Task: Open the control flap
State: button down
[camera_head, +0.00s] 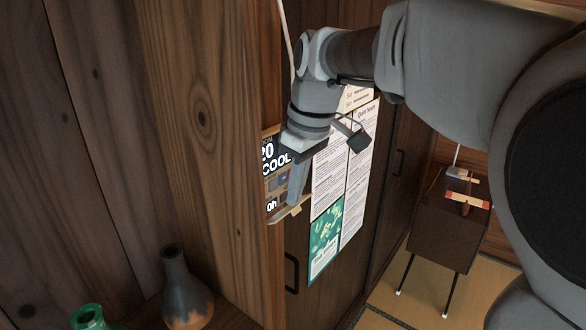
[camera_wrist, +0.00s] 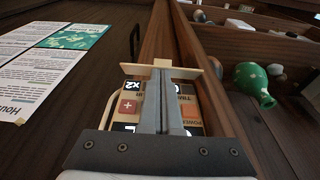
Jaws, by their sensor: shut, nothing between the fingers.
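The control panel (camera_head: 270,160) is on the wooden wall post, with a dark display reading "20" and "COOL". Its lower part shows buttons, which also show in the wrist view as orange and pale keys (camera_wrist: 128,107). The tan control flap (camera_head: 283,214) sticks out from the panel's lower end, swung away from the buttons. In the wrist view the flap (camera_wrist: 134,69) is a tan strip beyond the fingertips. My gripper (camera_head: 296,206) is shut and empty, pointing down in front of the panel. Its fingertips (camera_wrist: 163,72) are at the flap; I cannot tell whether they touch it.
Posters (camera_head: 327,175) hang on the dark cabinet door beside the panel. A dark vase (camera_head: 176,285) and a green vase (camera_head: 88,318) stand on a shelf at lower left. A small dark table (camera_head: 440,237) stands on the tatami at right.

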jog(key=shift+s+d+f+t+y+b, duration=0.2)
jog(key=shift+f+t+y+b, duration=0.15)
jog(key=shift+b, duration=0.85)
notch_tip(320, 180, down, 7)
jog(key=s+d+t+y+b, duration=0.1)
jog(key=t+y+b, duration=0.5)
jog(key=b, duration=2.4)
jog(key=shift+d+y, duration=0.35)
jog(key=shift+y, duration=0.6)
jog(key=shift+a+f+b, duration=0.1)
jog(key=shift+f+b, duration=0.2)
jog(key=shift+b, duration=0.25)
jog(key=shift+r, duration=0.15)
